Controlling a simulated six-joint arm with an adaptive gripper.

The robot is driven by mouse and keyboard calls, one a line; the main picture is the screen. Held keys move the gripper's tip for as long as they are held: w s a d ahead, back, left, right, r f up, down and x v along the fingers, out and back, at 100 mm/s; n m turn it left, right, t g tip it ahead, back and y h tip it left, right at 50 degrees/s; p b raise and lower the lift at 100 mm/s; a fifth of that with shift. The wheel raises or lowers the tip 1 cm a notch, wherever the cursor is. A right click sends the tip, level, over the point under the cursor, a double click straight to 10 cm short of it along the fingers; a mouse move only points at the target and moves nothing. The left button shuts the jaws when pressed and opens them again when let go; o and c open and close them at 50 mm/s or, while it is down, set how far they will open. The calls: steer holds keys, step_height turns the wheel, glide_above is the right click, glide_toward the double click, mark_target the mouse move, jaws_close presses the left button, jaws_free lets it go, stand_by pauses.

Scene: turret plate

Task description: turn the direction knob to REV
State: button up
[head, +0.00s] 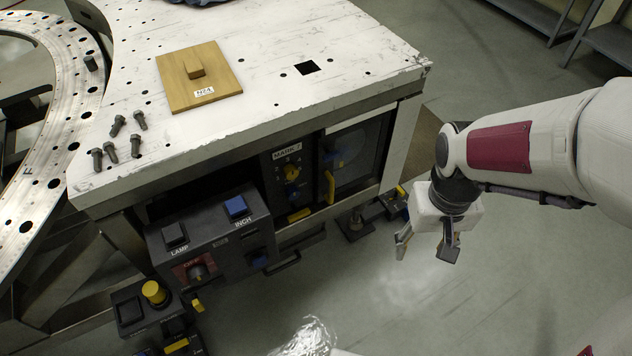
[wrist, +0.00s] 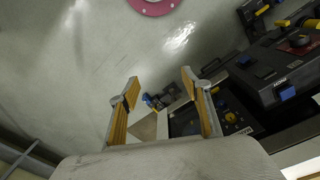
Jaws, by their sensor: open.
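A yellow knob (head: 291,172) sits on a dark upright panel under the table, below a white label that seems to read MARK 7. No direction or REV marking is legible, so I cannot tell which knob is the direction knob. My gripper (head: 425,248) is open and empty, right of the panel and apart from it. In the wrist view my gripper (wrist: 160,86) shows its jaws spread, with the yellow knob (wrist: 230,117) beyond the right finger.
The white table (head: 300,75) overhangs the panel and carries a wooden block (head: 200,85) and several bolts. A yellow handle (head: 329,186) sits right of the yellow knob. A yellow button (head: 154,292) is at lower left.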

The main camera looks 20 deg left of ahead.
steer(key=w+a+f+n, duration=0.1)
steer(key=w+a+f, duration=0.4)
steer(key=f, duration=0.5)
steer(key=w+a+f+n, duration=0.2)
steer(key=w+a+f, duration=0.25)
steer(key=f, duration=0.55)
steer(key=n+t+y, duration=0.4)
steer(key=t+y, duration=0.5)
steer(key=t, duration=0.1)
glide_toward(294, 195)
steer(key=shift+w+a+f, duration=0.25)
steer(key=shift+w+a, duration=0.15)
steer(key=shift+w, duration=0.05)
steer(key=shift+w+f, duration=0.1)
steer(key=shift+x, duration=3.75)
